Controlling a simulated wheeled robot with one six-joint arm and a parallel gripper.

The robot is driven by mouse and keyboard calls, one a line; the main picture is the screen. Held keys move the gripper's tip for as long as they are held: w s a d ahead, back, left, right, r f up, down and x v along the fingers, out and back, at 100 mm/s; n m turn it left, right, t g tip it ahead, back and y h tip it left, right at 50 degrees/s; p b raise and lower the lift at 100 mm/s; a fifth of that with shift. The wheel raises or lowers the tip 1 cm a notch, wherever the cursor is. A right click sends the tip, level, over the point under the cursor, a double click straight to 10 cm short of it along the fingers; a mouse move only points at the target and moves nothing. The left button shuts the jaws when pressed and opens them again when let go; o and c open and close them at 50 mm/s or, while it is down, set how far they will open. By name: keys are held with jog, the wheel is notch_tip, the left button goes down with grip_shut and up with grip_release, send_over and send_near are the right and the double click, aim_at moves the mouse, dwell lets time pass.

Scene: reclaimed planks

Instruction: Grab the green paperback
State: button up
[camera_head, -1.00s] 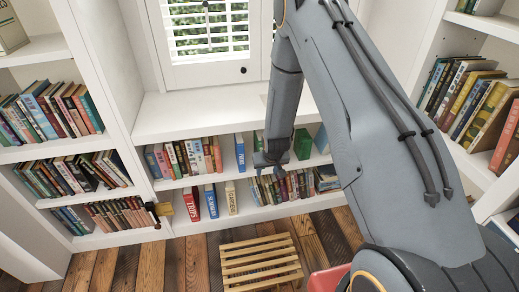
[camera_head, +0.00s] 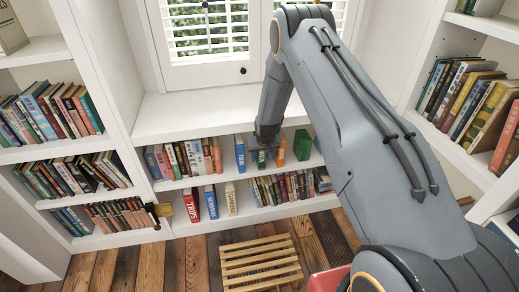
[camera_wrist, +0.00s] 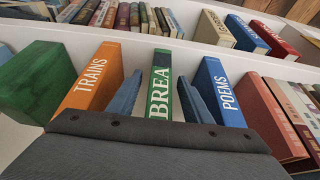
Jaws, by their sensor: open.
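In the head view, a bit of the green paperback (camera_head: 262,157) shows below my wrist, and my arm hides the rest.
A plain dark green block-like object (camera_wrist: 38,82) stands beyond the orange book. A reddish row of books (camera_wrist: 272,115) is on the other side of the blue one. The lower shelf (camera_head: 240,213) holds more books. A wooden slatted stool (camera_head: 262,264) is on the floor.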

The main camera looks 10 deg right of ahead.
grip_shut()
jog(key=shift+r, duration=0.1)
dwell(0.4)
